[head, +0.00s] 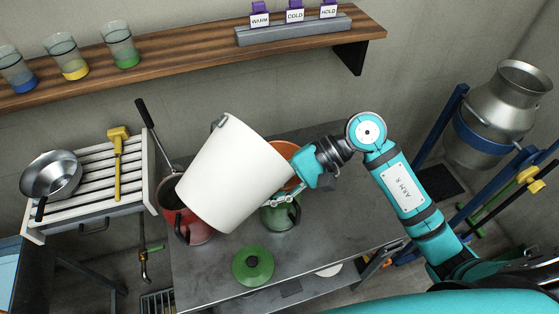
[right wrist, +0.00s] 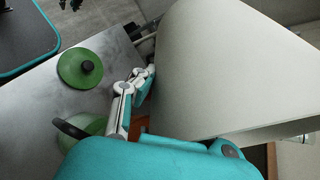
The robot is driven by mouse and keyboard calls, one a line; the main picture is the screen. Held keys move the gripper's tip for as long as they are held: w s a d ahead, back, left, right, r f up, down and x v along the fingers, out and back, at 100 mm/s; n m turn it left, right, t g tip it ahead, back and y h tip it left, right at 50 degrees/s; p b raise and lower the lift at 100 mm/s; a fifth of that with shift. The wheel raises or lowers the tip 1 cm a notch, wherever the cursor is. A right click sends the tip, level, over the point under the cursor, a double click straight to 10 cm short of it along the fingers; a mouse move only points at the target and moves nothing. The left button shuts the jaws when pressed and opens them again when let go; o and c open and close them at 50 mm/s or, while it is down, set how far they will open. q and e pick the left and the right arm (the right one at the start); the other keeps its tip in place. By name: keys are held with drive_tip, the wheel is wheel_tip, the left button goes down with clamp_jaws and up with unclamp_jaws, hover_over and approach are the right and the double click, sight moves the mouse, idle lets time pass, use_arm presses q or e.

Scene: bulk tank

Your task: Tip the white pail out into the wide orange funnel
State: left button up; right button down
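The white pail (head: 232,172) is in the air over the grey bench, strongly tilted. Its wider end is at the upper right, beside the orange funnel (head: 287,151); its mouth and inside are hidden. The pail fills much of the right wrist view (right wrist: 235,75). My right gripper (head: 286,194) is shut on the pail at its right side; a finger shows against the wall in the right wrist view (right wrist: 138,88). The funnel is mostly hidden behind the pail and gripper, so I cannot tell whether anything is pouring. My left gripper is not in view.
A red pot (head: 198,229) and a green pot (head: 279,216) stand on the grey bench (head: 215,277) below the pail. A green lid (head: 253,266) lies in front. A slatted rack (head: 97,190) with a steel pan is left; a milk can (head: 497,112) is right.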

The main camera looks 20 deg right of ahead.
drive_tip(key=shift+r+p, duration=0.25)
drive_tip(key=shift+p, duration=0.15)
idle(0.4)
